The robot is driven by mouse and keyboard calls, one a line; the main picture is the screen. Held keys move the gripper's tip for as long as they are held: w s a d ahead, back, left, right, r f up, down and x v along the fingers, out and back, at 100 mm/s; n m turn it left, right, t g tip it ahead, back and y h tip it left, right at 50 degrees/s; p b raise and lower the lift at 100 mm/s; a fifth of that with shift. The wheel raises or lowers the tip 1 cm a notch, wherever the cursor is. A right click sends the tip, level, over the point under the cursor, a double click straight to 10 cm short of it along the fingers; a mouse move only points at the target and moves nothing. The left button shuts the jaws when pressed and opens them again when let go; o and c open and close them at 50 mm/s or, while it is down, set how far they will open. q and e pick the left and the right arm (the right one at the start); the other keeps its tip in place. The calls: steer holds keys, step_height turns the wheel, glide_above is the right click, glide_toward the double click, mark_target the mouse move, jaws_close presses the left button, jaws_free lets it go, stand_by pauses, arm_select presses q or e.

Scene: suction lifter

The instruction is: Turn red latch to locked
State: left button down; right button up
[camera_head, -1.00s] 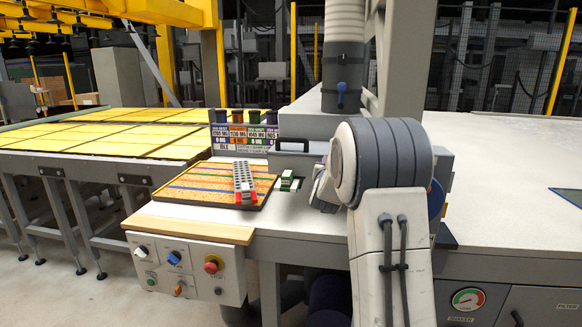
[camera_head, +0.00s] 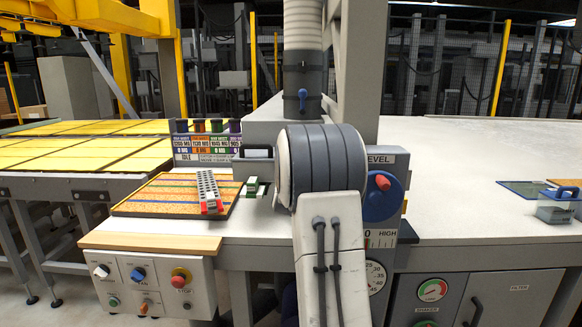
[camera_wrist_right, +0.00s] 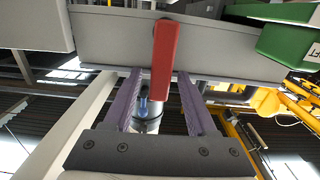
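A red latch (camera_wrist_right: 164,60) shows in the right wrist view as a flat bar, hanging from a grey block (camera_wrist_right: 100,35). My right gripper (camera_wrist_right: 160,74) is open, with its purple fingers apart on either side of the lower part of the latch. I cannot tell whether they touch it. In the head view, my right arm's grey-banded joint hides the right gripper, and I cannot make out the latch there for sure. A blue dial with a red handle (camera_head: 383,181) sits on the LEVEL panel right of the arm. My left gripper is not in view.
A cork board (camera_head: 160,200) carries a grey perforated bar (camera_head: 207,185). A small green-and-white block (camera_head: 252,186) lies beside it. A control box (camera_head: 150,285) with a red stop knob is at the front left. The table (camera_head: 470,220) is mostly bare at the right.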

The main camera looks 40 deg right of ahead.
steer(key=b+v, duration=0.2)
steer(key=v, duration=0.8)
steer(key=shift+s+a, duration=0.15)
steer(key=shift+a, duration=0.05)
stand_by(0.4)
